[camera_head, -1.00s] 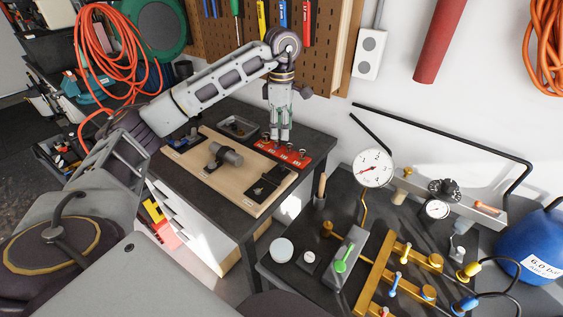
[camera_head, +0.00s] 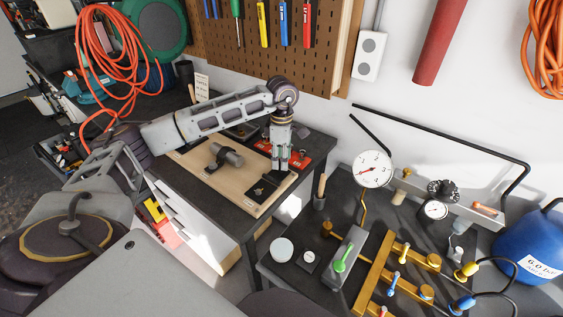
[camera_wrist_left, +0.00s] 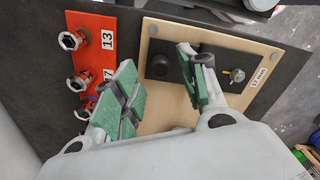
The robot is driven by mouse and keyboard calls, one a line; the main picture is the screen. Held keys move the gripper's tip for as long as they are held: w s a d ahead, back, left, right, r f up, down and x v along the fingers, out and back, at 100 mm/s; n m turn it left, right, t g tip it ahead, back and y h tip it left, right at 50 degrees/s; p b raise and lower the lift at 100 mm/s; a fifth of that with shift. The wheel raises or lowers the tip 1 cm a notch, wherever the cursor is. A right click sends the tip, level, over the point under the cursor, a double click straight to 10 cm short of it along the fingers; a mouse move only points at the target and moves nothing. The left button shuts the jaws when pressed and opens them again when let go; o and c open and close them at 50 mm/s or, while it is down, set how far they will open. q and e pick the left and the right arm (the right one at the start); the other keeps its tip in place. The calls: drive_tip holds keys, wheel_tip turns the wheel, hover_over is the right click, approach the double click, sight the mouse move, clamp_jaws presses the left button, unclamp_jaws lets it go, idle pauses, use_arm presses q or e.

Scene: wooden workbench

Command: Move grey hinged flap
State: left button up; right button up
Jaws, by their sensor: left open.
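My left gripper (camera_head: 281,168) points down over the right end of the pale wooden board (camera_head: 228,198). In the left wrist view my left gripper (camera_wrist_left: 158,90) is open, with green-padded fingers apart and nothing between them. A dark fixture with a round black knob (camera_wrist_left: 158,67) lies on the board past the gap. I cannot tell for certain which dark part is the hinged flap. My right gripper is not in view.
A red holder (camera_wrist_left: 92,30) with several numbered sockets lies beside the board. A second bench at the right carries a brass manifold (camera_head: 385,270) and a pressure gauge (camera_head: 372,168).

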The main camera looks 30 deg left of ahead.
sight(279, 170)
use_arm(q)
drive_tip(key=shift+f, duration=1.15)
clamp_jaws()
